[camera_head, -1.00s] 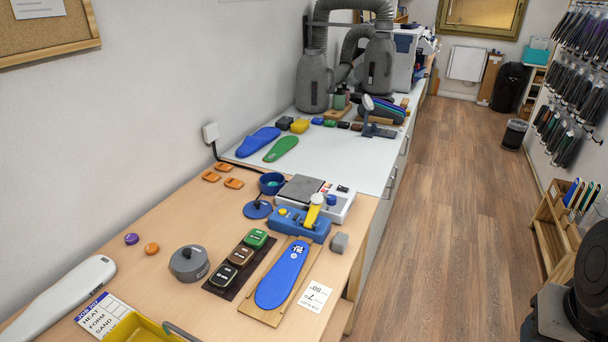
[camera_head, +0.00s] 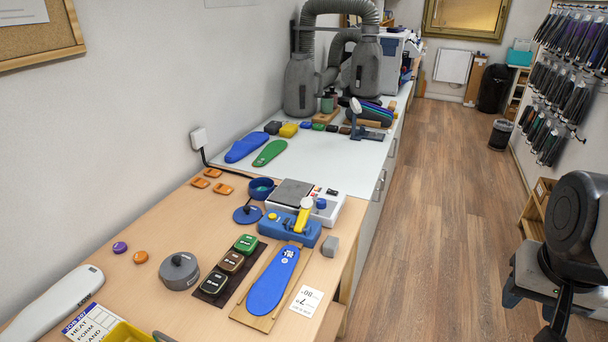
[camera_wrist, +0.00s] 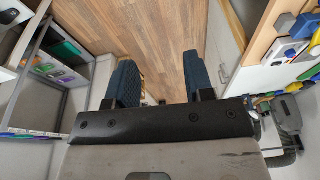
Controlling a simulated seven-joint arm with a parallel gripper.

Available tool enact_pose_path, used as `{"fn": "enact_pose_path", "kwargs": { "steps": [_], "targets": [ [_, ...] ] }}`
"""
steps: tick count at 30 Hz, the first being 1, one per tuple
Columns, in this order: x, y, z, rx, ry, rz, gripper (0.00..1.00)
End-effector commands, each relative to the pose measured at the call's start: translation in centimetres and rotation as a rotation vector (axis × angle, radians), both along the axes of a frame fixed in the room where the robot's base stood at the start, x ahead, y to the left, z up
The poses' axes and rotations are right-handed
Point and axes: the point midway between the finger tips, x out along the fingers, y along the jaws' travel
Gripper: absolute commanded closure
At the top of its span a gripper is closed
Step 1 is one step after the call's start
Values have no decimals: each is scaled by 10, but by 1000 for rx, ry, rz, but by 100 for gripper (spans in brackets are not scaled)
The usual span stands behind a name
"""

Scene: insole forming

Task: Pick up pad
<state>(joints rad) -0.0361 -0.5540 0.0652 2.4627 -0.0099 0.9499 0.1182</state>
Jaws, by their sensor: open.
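Three labelled rectangular blocks, which may be the pads, sit in a row on a dark strip on the wooden bench: green (camera_head: 246,244), brown (camera_head: 231,261) and black (camera_head: 214,283). I cannot tell which one the task means. Small orange pieces (camera_head: 212,173) lie farther back on the bench. My gripper (camera_wrist: 160,78) is open and empty in the wrist view, its two blue-grey fingers apart above the wooden floor. The bench edge with its items is to the right of the fingers there. My gripper's fingers do not show in the head view.
A blue insole (camera_head: 273,282) lies on a wooden board right of the blocks. A grey round lidded pot (camera_head: 179,271) stands left of them. A blue clamp device (camera_head: 288,227) is behind. A yellow tray (camera_head: 125,334) is at the front. The floor (camera_head: 440,200) right of the bench is open.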

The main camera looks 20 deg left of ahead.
Motion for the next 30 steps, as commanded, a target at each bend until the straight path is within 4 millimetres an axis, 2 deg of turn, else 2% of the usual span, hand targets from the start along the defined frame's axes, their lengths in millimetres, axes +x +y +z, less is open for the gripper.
{"fn": "enact_pose_path", "kwargs": {
  "steps": [1,15,30],
  "targets": [
    [12,5,4,4,5,-9,52],
    [113,56,35,48,38,-136,52],
    [217,136,44,82,79,-274,52]
  ]
}}
